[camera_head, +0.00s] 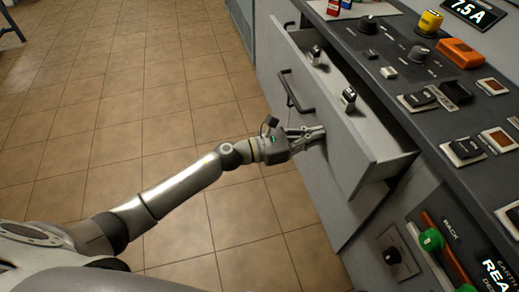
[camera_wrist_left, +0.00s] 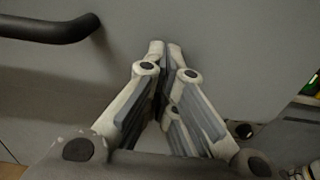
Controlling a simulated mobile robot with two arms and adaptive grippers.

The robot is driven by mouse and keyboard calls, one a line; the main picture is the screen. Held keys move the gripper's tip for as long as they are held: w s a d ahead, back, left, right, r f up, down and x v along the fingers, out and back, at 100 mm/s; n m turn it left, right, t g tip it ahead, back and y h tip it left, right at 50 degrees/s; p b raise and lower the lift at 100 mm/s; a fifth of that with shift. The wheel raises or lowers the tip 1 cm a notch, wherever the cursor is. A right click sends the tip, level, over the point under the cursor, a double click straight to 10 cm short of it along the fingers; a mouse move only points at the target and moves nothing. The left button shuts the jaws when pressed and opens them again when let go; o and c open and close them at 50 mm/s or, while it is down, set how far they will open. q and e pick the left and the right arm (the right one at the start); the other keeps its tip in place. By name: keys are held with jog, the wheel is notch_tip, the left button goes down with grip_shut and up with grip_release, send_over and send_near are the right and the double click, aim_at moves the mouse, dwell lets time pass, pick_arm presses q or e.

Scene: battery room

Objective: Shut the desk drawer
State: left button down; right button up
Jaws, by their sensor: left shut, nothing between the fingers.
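The grey desk drawer (camera_head: 373,150) stands pulled out from the desk in the head view, with two small items (camera_head: 349,95) inside it. Its dark bar handle (camera_head: 296,93) is on the front panel, and the handle also shows at the upper left of the left wrist view (camera_wrist_left: 50,30). My left gripper (camera_head: 322,131) is shut and empty, with its fingertips at the drawer front, to the near side of the handle. In the left wrist view the closed fingertips (camera_wrist_left: 165,48) point at the grey front panel (camera_wrist_left: 235,60); I cannot tell whether they touch it. My right gripper is not in view.
The control desk top (camera_head: 420,85) with switches, knobs and buttons runs above the drawer on the right. A lower panel with a green knob (camera_head: 431,240) is at the bottom right.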

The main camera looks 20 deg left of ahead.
pick_arm(q)
jog(key=b+x, duration=0.2)
jog(key=x, duration=1)
jog(key=shift+f, duration=0.1)
jog(key=shift+w+d+b, duration=0.2)
jog(key=shift+d+b, duration=0.05)
jog(key=shift+b, duration=0.1)
jog(key=shift+r, duration=0.25)
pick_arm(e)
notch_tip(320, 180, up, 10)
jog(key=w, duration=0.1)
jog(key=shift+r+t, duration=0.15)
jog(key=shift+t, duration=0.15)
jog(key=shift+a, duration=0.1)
